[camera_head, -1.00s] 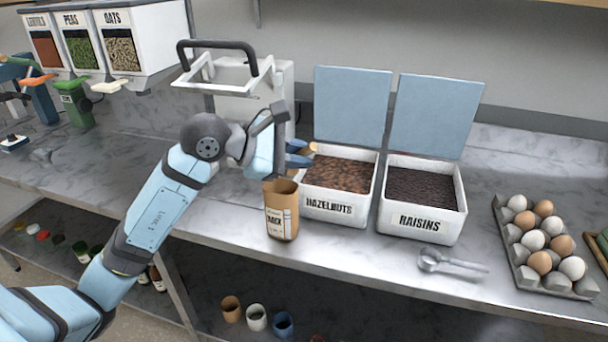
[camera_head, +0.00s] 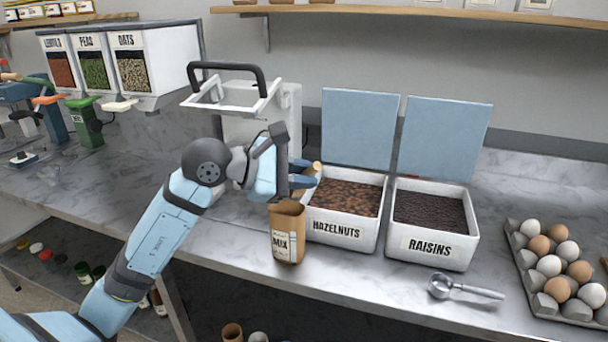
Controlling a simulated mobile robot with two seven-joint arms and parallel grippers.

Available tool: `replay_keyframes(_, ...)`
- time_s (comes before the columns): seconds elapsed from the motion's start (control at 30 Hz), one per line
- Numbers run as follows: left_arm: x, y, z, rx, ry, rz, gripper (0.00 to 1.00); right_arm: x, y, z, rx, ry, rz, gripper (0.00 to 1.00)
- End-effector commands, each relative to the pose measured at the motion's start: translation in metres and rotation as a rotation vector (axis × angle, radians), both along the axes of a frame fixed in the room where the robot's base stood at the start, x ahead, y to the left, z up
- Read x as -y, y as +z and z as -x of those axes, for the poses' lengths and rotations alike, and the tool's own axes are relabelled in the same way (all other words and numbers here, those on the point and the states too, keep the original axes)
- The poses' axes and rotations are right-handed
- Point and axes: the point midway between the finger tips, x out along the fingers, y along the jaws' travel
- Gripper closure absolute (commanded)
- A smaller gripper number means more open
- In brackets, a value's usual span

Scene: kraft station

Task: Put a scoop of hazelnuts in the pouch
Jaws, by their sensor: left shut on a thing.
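The brown kraft pouch (camera_head: 286,246), labelled MIX, stands upright and open at the top on the counter. The white hazelnuts bin (camera_head: 338,232) is right of it, its blue lid up and brown nuts inside. My left gripper (camera_head: 305,178) is above and behind the pouch, at the bin's left edge. It is shut on a tan rod-like thing (camera_head: 312,169), mostly hidden by the fingers; I cannot tell whether it is a scoop handle. A metal scoop (camera_head: 463,290) lies on the counter in front of the raisins bin. My right gripper is not in view.
The raisins bin (camera_head: 430,248) stands open right of the hazelnuts. An egg tray (camera_head: 535,283) is at the far right. A white machine with a black handle (camera_head: 232,70) stands behind my left arm. Dispensers (camera_head: 160,58) are at the back left.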

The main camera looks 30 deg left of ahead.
Motion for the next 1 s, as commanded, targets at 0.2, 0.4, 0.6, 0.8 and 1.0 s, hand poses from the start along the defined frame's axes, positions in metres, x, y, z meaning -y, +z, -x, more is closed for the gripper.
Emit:
replay_keyframes(0.2, 0.000, 0.005, 0.000, 0.001, 0.000, 0.000, 1.00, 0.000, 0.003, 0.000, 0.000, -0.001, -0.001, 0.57)
replay_keyframes(0.4, 0.000, 0.024, 0.000, 0.002, 0.000, -0.003, 1.00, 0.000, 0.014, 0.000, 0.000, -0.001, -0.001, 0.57)
replay_keyframes(0.6, 0.000, 0.044, 0.000, 0.002, 0.000, -0.002, 1.00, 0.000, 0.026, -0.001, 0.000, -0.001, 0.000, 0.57)
replay_keyframes(0.8, 0.000, 0.051, 0.000, -0.001, 0.000, -0.001, 1.00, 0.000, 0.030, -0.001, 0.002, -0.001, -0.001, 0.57)
replay_keyframes(1.0, 0.000, 0.050, 0.000, 0.000, 0.000, 0.000, 1.00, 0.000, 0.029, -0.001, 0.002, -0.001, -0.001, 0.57)
